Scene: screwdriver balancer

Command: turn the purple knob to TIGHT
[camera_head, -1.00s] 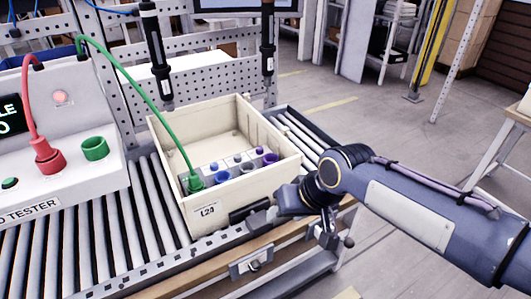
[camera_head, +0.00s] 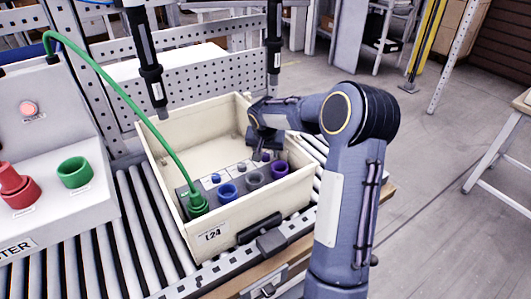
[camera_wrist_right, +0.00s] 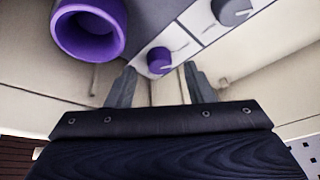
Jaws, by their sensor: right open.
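The small purple knob (camera_wrist_right: 159,60) has a pointer mark and sits on a grey panel with a pale label strip; the label words are not readable. In the head view the purple knob (camera_head: 266,156) shows just below my right gripper (camera_head: 262,148), partly hidden by it. In the right wrist view my right gripper (camera_wrist_right: 160,74) is open and empty, one fingertip on each side of the knob, apparently not gripping it. Whether the fingertips touch the knob cannot be told. My left gripper is not in view.
A larger purple socket (camera_wrist_right: 88,30) is close beside the knob, and a grey knob (camera_wrist_right: 232,9) is further along. The panel lies inside a cream crate (camera_head: 165,150) with high walls. A green cable (camera_head: 125,100) runs into the crate's left side. Two black hanging tools (camera_head: 150,78) are behind.

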